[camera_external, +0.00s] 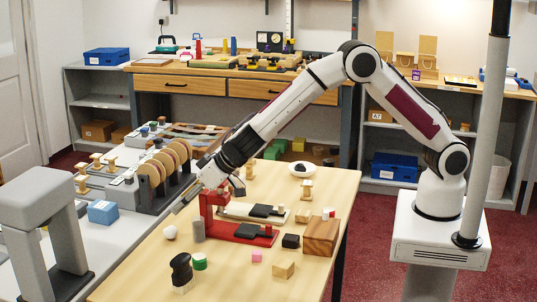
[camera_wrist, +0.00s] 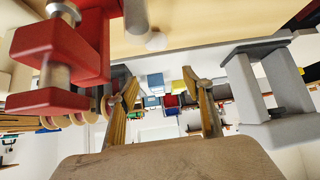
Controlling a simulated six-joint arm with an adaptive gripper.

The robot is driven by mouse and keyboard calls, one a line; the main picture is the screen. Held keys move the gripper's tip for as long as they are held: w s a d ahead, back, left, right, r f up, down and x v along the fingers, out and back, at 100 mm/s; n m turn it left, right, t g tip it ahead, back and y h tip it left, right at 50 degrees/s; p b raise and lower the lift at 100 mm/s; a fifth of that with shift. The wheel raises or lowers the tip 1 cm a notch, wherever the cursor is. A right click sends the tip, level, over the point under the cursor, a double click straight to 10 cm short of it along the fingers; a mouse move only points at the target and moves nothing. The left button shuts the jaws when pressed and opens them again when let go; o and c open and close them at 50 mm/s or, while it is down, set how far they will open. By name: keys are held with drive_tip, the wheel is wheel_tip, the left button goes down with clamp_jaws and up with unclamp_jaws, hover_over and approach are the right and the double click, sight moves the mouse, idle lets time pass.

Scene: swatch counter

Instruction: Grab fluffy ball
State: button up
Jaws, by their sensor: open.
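A small white ball (camera_external: 170,232), likely the fluffy ball, rests on the wooden table near its left edge. Its surface texture is too small to make out. In the wrist view the white ball (camera_wrist: 156,42) shows above the gap between my fingers, apart from them. My gripper (camera_external: 180,207) is above the table's left edge, a little above the ball. In the wrist view my gripper (camera_wrist: 158,82) has its two fingers spread with nothing between them.
A grey cylinder (camera_external: 198,231) stands just right of the ball. A red stand (camera_external: 213,212) rises close beside my gripper. A grey arch-shaped device (camera_external: 42,205) and a blue box (camera_external: 103,212) are on the left counter. The table's front left (camera_external: 135,272) is clear.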

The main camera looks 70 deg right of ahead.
approach(174, 227)
drive_tip(key=shift+x, duration=2.35)
drive_tip(key=shift+w+f, duration=0.4)
drive_tip(key=shift+f, duration=0.05)
drive_tip(key=shift+x, duration=2.95)
drive_tip(key=c, duration=0.8)
